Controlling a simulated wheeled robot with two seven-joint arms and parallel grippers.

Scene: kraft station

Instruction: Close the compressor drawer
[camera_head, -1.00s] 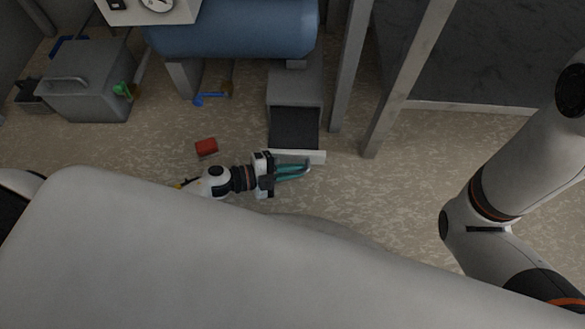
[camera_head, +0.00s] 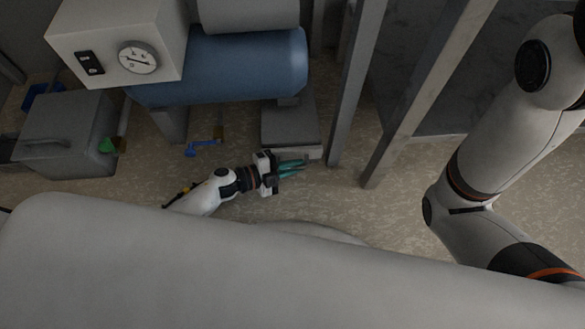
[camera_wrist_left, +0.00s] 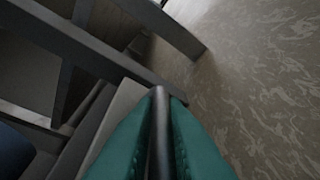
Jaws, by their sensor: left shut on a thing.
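The compressor drawer is in the grey housing (camera_head: 290,122) under the blue tank, and its light front panel (camera_head: 309,152) sits against the housing. No open interior shows. Any small gap is too fine to tell. My left gripper (camera_head: 291,168), with teal fingers, is at the front panel. In the left wrist view the fingers (camera_wrist_left: 160,140) are shut around the dark bar handle (camera_wrist_left: 160,106), with the pale panel (camera_wrist_left: 118,118) just behind. My right arm shows at the right, but its gripper is out of view.
The blue tank (camera_head: 225,68) and a white gauge box (camera_head: 120,42) are above. Grey posts (camera_head: 352,90) stand just right of the drawer. A grey lidded box (camera_head: 65,135) and a blue item (camera_head: 203,146) are to the left. The floor in front is mostly clear.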

